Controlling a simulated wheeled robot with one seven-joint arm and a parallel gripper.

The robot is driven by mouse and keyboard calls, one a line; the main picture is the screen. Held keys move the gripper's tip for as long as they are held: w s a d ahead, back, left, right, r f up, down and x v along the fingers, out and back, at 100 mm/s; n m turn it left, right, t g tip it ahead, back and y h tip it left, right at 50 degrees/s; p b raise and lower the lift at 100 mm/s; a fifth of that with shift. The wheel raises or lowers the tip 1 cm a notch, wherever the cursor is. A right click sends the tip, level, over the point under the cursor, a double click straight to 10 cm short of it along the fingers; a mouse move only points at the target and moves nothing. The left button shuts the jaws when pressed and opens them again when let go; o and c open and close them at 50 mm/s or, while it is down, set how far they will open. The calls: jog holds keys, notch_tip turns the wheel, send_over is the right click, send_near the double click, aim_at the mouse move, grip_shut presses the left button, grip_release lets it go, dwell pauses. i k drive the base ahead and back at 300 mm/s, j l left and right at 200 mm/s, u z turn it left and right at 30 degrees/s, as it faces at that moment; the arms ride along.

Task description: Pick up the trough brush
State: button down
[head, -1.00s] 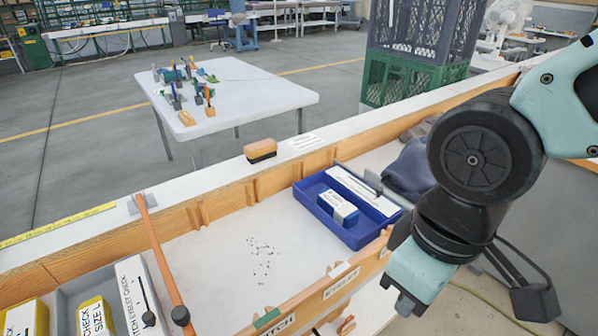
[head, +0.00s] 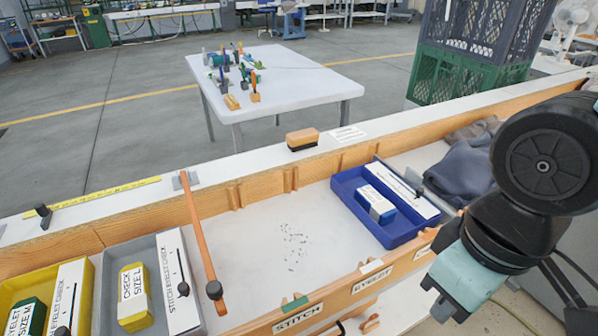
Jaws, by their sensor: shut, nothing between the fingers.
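The trough brush, a block with a tan wooden back and dark bristles (head: 302,139), lies bristles down on the white ledge behind the trough (head: 260,240). My gripper (head: 437,301) is shut and empty at the lower right, in front of the trough's wooden front rail. It is well apart from the brush, which lies farther back and to the left. Nothing hides the brush.
A blue tray (head: 392,232) with a labelled box stands in the trough, beside a dark cloth (head: 458,170). Grey (head: 108,290) and yellow (head: 30,283) trays stand at left. An orange rod (head: 202,240) crosses the trough. Small dark bits lie on its floor.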

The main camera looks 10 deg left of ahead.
aim_at(297, 141)
jog(key=i+l+u, duration=0.7)
jog(key=l+u, duration=0.15)
jog(key=i+l+u, duration=0.25)
jog(key=l, duration=0.25)
jog(key=k, duration=0.05)
